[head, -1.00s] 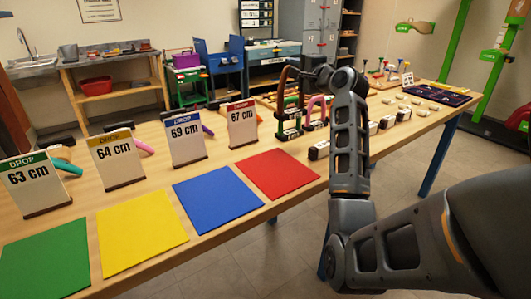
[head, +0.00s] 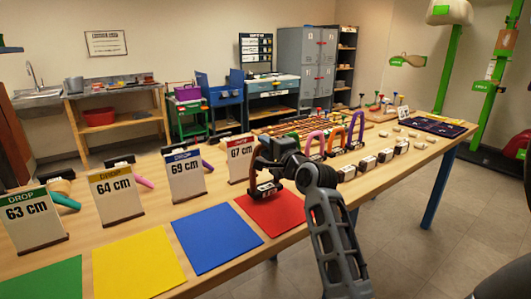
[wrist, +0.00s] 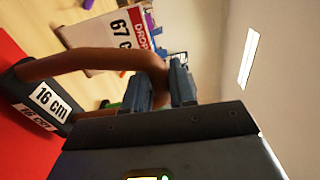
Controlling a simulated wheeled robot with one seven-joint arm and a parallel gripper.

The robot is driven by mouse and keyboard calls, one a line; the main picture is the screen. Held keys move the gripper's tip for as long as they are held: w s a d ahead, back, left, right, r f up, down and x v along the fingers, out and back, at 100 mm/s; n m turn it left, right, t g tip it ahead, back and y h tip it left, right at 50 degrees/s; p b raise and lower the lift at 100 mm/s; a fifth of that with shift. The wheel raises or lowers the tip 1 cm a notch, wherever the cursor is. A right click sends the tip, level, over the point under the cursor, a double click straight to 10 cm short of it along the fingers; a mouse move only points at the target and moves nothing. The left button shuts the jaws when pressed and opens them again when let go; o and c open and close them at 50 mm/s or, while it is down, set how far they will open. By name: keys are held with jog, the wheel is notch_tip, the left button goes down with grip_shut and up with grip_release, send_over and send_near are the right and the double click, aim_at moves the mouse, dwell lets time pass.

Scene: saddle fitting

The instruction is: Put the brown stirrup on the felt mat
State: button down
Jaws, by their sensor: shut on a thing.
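The brown stirrup (head: 255,166) has a tall arch and a dark tread. In the wrist view the stirrup (wrist: 95,62) shows a "16 cm" label on its tread. My gripper (head: 272,152) is shut on the top of the arch; its fingers (wrist: 165,88) pinch the brown strap in the wrist view. The stirrup hangs at the red felt mat (head: 278,214), its tread at the mat's far-left part. I cannot tell if it touches. A blue mat (head: 215,235), a yellow mat (head: 138,268) and a green mat (head: 45,282) lie to the left.
Drop cards stand behind the mats: 67 cm (head: 240,158), 69 cm (head: 186,176), 64 cm (head: 116,195) and 63 cm (head: 36,220). More stirrups, including a pink one (head: 315,145) and a blue one (head: 357,130), stand to the right. Small labelled blocks (head: 367,163) line the table's front.

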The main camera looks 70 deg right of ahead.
jog(key=shift+f, duration=0.85)
jog(key=c, duration=0.9)
grip_release()
jog(key=shift+f, duration=0.1)
jog(key=shift+s+a, duration=0.1)
jog(key=b+v, duration=0.1)
jog(key=v, duration=1)
jog(key=shift+s+a, duration=0.25)
jog(key=shift+s, duration=0.05)
